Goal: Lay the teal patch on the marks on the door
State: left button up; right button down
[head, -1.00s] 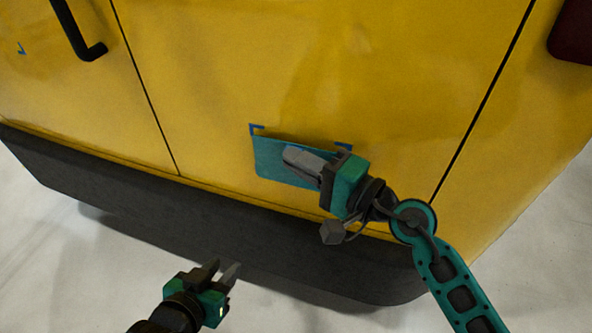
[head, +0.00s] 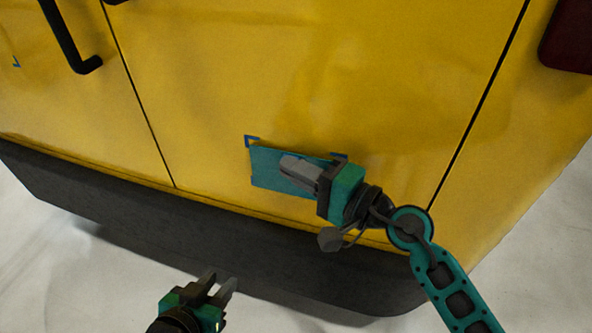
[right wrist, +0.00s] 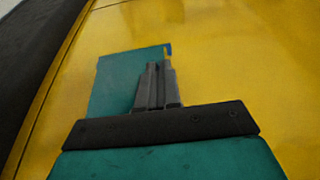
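The teal patch (head: 270,171) is a flat rectangle against the yellow door (head: 230,80), low down. Its top edge lies at the blue corner marks, one at its upper left (head: 251,140) and one at its upper right (head: 339,156). My right gripper (head: 285,164) reaches in from the right, shut on the patch, covering its right part. In the right wrist view the patch (right wrist: 115,85) extends left of the close-set fingers, with one blue mark at its upper corner. I cannot tell whether it lies fully flat. My left gripper (head: 220,282) is open and empty, low in the head view.
A dark bumper strip (head: 130,205) runs below the door. A black handle (head: 70,40) sticks out at the upper left, and a dark red light (head: 568,38) is at the upper right. Pale floor is clear in front.

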jog(key=shift+w+d+b, duration=0.2)
jog(key=shift+w+b, duration=0.1)
jog(key=shift+w, duration=0.15)
dwell(1.2)
jog(key=c, duration=1.3)
grip_release()
jog(key=shift+o, duration=0.2)
